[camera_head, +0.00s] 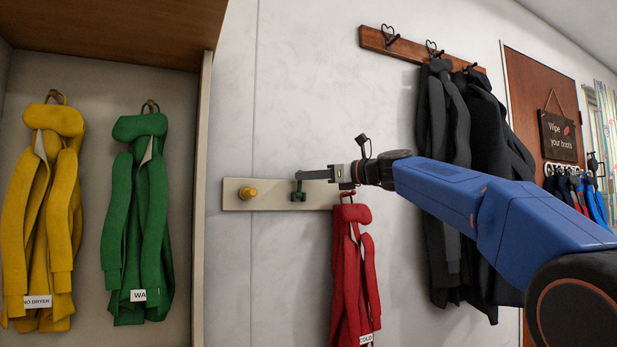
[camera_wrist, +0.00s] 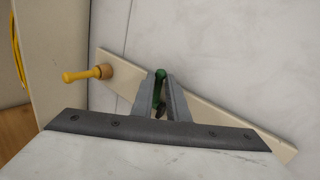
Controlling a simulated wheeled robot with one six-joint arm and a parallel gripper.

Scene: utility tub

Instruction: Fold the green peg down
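The green peg (camera_head: 298,186) is on the pale peg rail (camera_head: 272,203) on the wall. In the head view it stands up from a dark mount, at the tip of my gripper (camera_head: 303,176). In the wrist view the green peg (camera_wrist: 160,86) lies between the two grey fingers of my gripper (camera_wrist: 161,82). The fingers are close together and look shut on it; they hide part of its sides.
A yellow peg (camera_head: 247,193) sticks out of the rail to the left. A red garment (camera_head: 350,260) hangs right below my gripper. An open cabinet with yellow (camera_head: 40,220) and green (camera_head: 140,215) garments stands left. Dark coats (camera_head: 450,170) hang behind my arm.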

